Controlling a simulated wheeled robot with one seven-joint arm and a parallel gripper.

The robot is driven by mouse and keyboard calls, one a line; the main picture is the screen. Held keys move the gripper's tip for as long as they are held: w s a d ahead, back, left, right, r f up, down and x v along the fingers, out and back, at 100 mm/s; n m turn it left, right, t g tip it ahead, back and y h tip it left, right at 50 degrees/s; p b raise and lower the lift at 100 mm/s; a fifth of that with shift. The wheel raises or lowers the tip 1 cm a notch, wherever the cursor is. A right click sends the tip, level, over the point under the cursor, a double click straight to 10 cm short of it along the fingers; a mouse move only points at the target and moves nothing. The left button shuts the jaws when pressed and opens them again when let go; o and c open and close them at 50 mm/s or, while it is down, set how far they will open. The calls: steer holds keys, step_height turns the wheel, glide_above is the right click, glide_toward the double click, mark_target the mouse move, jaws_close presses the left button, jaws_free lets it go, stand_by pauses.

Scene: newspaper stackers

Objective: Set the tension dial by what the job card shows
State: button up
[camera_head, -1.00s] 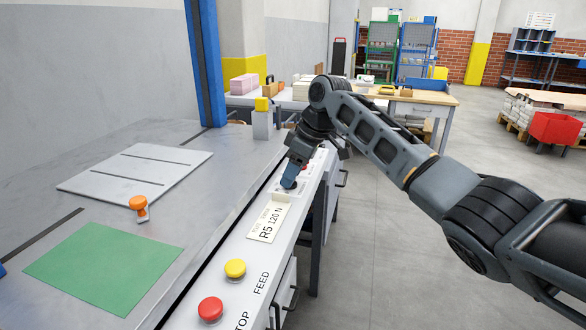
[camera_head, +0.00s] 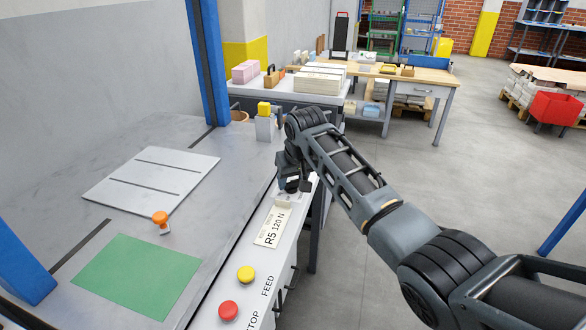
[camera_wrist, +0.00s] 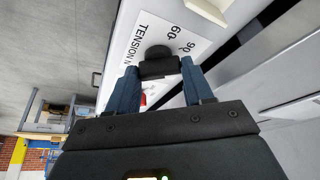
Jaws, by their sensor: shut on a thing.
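The tension dial is a black knob (camera_wrist: 157,53) on a white scale plate (camera_wrist: 140,40) in the wrist view. The plate shows "TENSION N", "60" and "90"; other marks are hidden, and I cannot tell where the dial points. My gripper (camera_wrist: 159,68) is shut on the knob, one blue finger on each side. In the head view my gripper (camera_head: 291,184) is at the far end of the white front panel and mostly hides the dial. The cream job card (camera_head: 272,227) lies on the panel nearer me and reads "R5 120 N"; its small upper line is unreadable.
A yellow button (camera_head: 246,274) marked FEED and a red button (camera_head: 229,310) sit on the panel. A green sheet (camera_head: 137,274), an orange knob (camera_head: 161,219) and a grey plate (camera_head: 150,180) are on the machine table. A blue post (camera_head: 206,65) stands behind. Floor right is open.

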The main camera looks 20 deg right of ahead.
steer(key=m+h+p, duration=0.1)
steer(key=m, duration=0.2)
steer(key=shift+a+m, duration=0.15)
steer(key=shift+m, duration=0.15)
steer(key=shift+w+m+g+h, duration=0.1)
steer(key=shift+m+g+h, duration=0.5)
steer(key=shift+m, duration=1.2)
steer(key=o, duration=1)
steer(key=shift+t+h, duration=0.3)
steer(key=shift+o, duration=0.2)
steer(key=shift+r, duration=0.1)
steer(key=v, duration=0.7)
steer(key=shift+r, duration=0.35)
